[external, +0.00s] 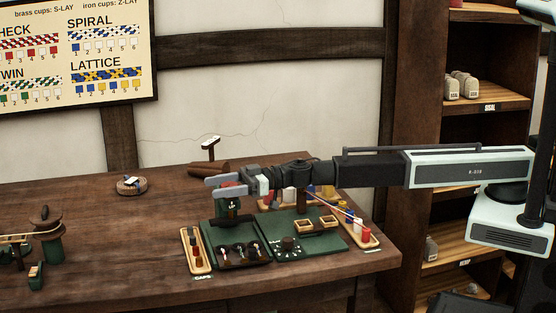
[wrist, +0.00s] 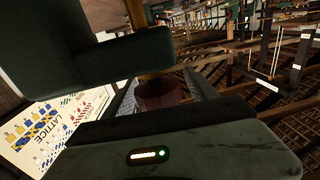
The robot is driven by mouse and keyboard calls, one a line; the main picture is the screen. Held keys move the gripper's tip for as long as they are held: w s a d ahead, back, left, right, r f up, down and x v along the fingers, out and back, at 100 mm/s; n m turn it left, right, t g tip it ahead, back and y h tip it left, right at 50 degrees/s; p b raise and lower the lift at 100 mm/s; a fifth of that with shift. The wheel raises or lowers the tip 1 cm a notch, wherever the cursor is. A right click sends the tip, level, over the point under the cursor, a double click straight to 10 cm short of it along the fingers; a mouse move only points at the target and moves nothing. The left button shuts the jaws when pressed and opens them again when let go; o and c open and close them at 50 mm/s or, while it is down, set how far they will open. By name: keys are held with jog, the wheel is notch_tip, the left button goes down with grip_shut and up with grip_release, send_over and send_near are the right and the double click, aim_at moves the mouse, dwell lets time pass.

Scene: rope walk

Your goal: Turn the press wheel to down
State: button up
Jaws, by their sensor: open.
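The green press (external: 228,217) stands on the bench with a small label on its front that seems to read UP. My gripper (external: 213,188) reaches in from the right at the height of the press top, its two grey fingers apart. A red part, which seems to be the press wheel (external: 229,185), shows between the fingers and is partly covered by them.
A coil of rope (external: 132,186) and a green spool stand to the left. Shelves (external: 485,100) rise at the right. The left bench middle is clear.

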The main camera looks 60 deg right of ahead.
jog(key=c, duration=1.4)
jog(key=shift+m+t+h, duration=0.3)
jog(key=d+m+t+h, duration=0.1)
jog(key=m+h, duration=0.3)
jog(key=h, duration=0.2)
jog(key=m+t+h, duration=0.2)
jog(key=m+h, duration=0.2)
jog(key=h, duration=0.2)
jog(key=w+d+m+t+h, duration=0.1)
jog(key=m+t+h, duration=0.1)
jog(key=m+h, duration=0.2)
jog(key=shift+d+m+h, duration=0.3)
jog(key=shift+d+h, duration=0.05)
jog(key=shift+h, duration=0.75)
jog(key=shift+s+d+m+g+h, duration=0.1)
jog(key=shift+d+m+g+h, duration=0.1)
jog(key=shift+m+g+h, duration=0.45)
jog(key=shift+s+d+m+g+h, duration=0.1)
jog(key=shift+d+m+g+h, duration=0.2)
jog(key=shift+m+h, duration=0.75)
jog(key=shift+s+d+m+g+h, duration=0.15)
jog(key=shift+m+g+h, duration=0.3)
jog(key=shift+h, duration=0.75)
